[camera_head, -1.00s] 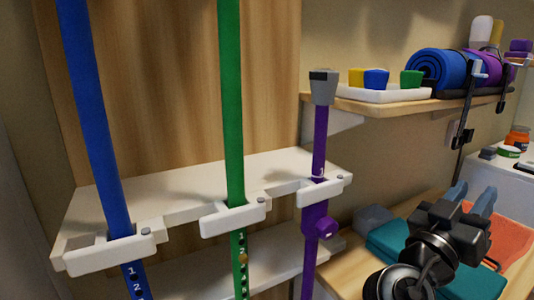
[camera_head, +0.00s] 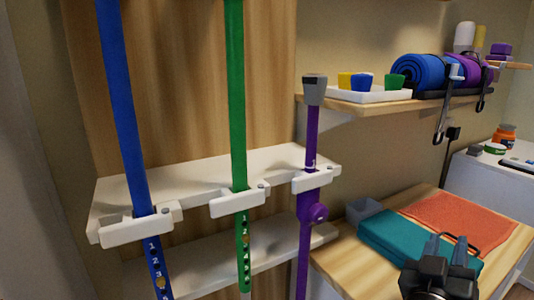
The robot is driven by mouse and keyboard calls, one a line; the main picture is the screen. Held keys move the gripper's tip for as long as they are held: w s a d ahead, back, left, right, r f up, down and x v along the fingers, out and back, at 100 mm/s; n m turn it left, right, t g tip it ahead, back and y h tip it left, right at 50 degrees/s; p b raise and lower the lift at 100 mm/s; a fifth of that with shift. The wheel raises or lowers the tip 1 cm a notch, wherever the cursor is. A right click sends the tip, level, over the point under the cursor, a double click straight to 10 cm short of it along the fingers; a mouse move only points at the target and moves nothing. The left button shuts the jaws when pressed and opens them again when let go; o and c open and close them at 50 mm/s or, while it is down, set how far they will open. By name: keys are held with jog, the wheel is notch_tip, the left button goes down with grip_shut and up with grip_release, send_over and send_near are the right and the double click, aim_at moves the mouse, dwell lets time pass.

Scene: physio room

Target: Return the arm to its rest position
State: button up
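My gripper (camera_head: 446,245) is at the lower right, above the wooden table. Its two blue-grey fingers point away from me and stand apart, with nothing visible between them. They overlap the near right part of a folded teal cloth (camera_head: 400,240) in the picture; I cannot tell whether they touch it. The rest of my arm is below the picture edge.
An orange towel (camera_head: 465,222) lies on the wooden table (camera_head: 345,272). A wall shelf (camera_head: 375,108) holds a tray and rolled mats.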

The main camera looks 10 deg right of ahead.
jog(key=s+a+f+n+y, duration=0.1)
jog(key=s+f+y, duration=0.1)
jog(key=f, duration=0.1)
jog(key=s+a+f+n+t+y+p, duration=0.1)
jog(key=s+a+f+n+y, duration=0.1)
jog(key=f, duration=0.1)
jog(key=s+a+f+n+y, duration=0.1)
jog(key=s+a+f+y, duration=0.1)
jog(key=f+y, duration=0.1)
jog(key=shift+s+a+f+n+t, duration=0.1)
jog(key=shift+s+f+n+t, duration=0.2)
jog(key=shift+n+t, duration=0.1)
jog(key=s+a+n+y+p, duration=0.1)
jog(key=s+a+y, duration=0.2)
jog(key=s, duration=0.3)
jog(key=s+a+f+n+y+p, duration=0.1)
jog(key=s+a+y, duration=0.15)
jog(key=s, duration=0.45)
jog(key=s+a+y+p, duration=0.1)
jog(key=s+a+y, duration=0.1)
jog(key=s+a, duration=0.3)
jog(key=s+d+r+m+p, duration=0.1)
jog(key=s+r, duration=0.5)
jog(key=s, duration=0.3)
jog(key=shift+d+r+y, duration=0.15)
jog(key=shift+y, duration=0.3)
jog(key=shift+o, duration=0.3)
